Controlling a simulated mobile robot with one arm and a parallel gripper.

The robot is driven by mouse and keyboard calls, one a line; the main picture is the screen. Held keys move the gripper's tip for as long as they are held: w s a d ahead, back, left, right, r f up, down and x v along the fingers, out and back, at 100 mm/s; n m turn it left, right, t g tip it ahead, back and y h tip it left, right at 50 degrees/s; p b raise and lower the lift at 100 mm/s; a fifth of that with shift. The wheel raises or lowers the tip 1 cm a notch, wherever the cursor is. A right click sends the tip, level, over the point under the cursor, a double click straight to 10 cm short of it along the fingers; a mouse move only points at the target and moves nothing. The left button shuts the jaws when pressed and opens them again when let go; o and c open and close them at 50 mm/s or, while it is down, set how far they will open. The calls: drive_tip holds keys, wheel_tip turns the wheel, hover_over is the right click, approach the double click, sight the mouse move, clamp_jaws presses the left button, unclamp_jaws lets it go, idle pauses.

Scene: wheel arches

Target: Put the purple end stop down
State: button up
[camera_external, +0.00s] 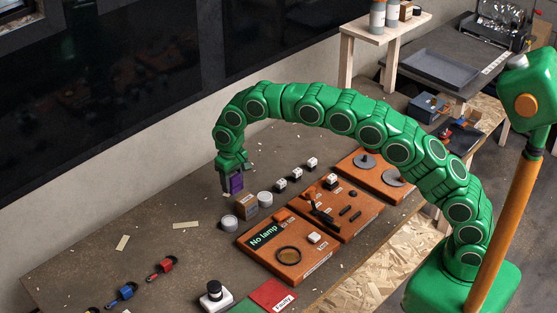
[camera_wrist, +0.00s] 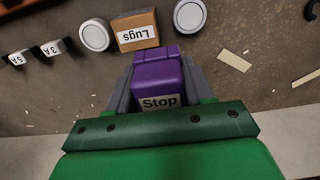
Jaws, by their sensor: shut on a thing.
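The purple end stop (camera_wrist: 158,78) carries a white "Stop" label and sits between the two grey fingers of my gripper (camera_wrist: 157,85) in the wrist view. My gripper is shut on it. In the external view the purple end stop (camera_external: 236,184) hangs below my green wrist, between the fingers of my gripper (camera_external: 232,183). It appears a little above the grey-brown bench (camera_external: 150,210), near its back side. I cannot tell the exact gap beneath it. The underside of the end stop is hidden.
A cardboard "Lugs" box (camera_external: 244,206) stands close by, between two round white-topped containers (camera_external: 229,223) (camera_external: 265,198). Small labelled white-topped blocks (camera_external: 281,186) stand farther right. Orange-brown boards (camera_external: 285,250) lie in front. Tan strips (camera_external: 186,225) lie on the mostly clear bench at left.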

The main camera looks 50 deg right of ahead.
drive_tip(key=shift+w+a+f, duration=0.75)
drive_tip(key=shift+w+f, duration=0.2)
drive_tip(key=shift+w, duration=1)
hover_over(210, 208)
drive_tip(key=shift+s+d+f, duration=0.1)
drive_tip(key=shift+f, duration=2.55)
drive_tip(key=shift+f, duration=0.35)
drive_tip(key=shift+f, duration=1.45)
drive_tip(key=shift+f, duration=0.1)
drive_tip(key=o, duration=1.1)
drive_tip(key=shift+c, duration=0.2)
